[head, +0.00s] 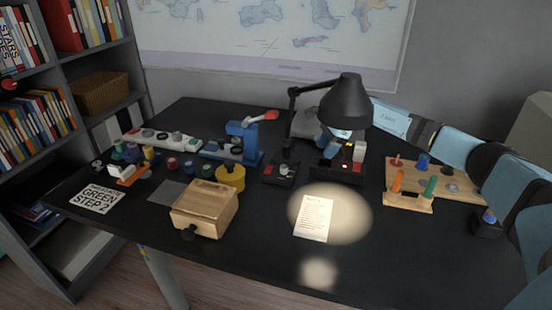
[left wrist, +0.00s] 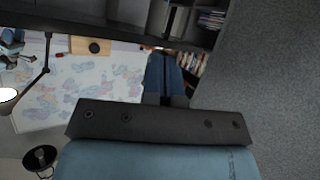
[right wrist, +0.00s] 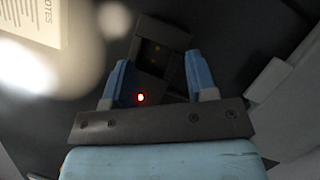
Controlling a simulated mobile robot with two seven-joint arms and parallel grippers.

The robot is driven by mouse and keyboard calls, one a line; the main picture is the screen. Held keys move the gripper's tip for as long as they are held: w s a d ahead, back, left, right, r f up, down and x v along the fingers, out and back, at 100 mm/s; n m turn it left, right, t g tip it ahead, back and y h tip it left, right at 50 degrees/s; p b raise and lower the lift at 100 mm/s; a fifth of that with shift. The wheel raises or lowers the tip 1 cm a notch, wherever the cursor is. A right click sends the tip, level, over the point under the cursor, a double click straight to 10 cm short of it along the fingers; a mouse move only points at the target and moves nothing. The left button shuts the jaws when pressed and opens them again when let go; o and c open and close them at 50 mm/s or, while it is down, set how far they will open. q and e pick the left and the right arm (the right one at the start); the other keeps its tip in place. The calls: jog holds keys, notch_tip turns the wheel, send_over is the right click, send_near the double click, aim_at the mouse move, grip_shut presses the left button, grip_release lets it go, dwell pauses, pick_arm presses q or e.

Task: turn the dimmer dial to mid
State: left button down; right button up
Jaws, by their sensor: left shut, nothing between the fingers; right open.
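My right gripper (head: 336,147) is open above a dark device (head: 335,176) behind the lamplit patch on the desk. The right wrist view shows its two blue fingers (right wrist: 160,82) apart, with a small red light (right wrist: 141,97) between them and a dark box (right wrist: 160,45) ahead. I cannot tell clearly which part is the dimmer dial; the arm and lamp partly hide this area. My left gripper (left wrist: 163,75) is shut and empty, raised away from the desk; it shows only in the left wrist view.
The black desk lamp (head: 346,102) stands close to my right gripper. A wooden box (head: 205,208), a peg board (head: 430,190), a printed sheet (head: 314,218) and several small devices occupy the desk (head: 380,265). The desk's front right is clear. Shelves (head: 95,62) stand at left.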

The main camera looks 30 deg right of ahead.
jog(key=shift+a+r, duration=0.15)
jog(key=shift+a, duration=0.2)
send_over(284, 166)
jog(key=s+d, duration=0.1)
jog(key=d, duration=0.2)
jog(key=shift+s+a+b, duration=0.15)
jog(key=shift+s+b, duration=0.05)
jog(key=shift+b, duration=0.25)
jog(key=x, duration=0.3)
jog(key=shift+w+a+b, duration=0.15)
jog(key=shift+a+b, duration=0.25)
jog(key=shift+a, duration=0.05)
pick_arm(q)
jog(key=shift+w+d+r+t+h, duration=0.25)
jog(key=shift+d+r+t, duration=0.15)
jog(key=shift+r, duration=0.3)
jog(key=shift+w+d+r+t+h, duration=0.25)
jog(key=shift+d+r+t, duration=0.15)
jog(key=shift+r, duration=0.3)
pick_arm(e)
jog(key=shift+x, duration=0.95)
jog(key=shift+d, duration=0.1)
pick_arm(q)
jog(key=shift+s, duration=0.1)
pick_arm(e)
jog(key=c, duration=0.9)
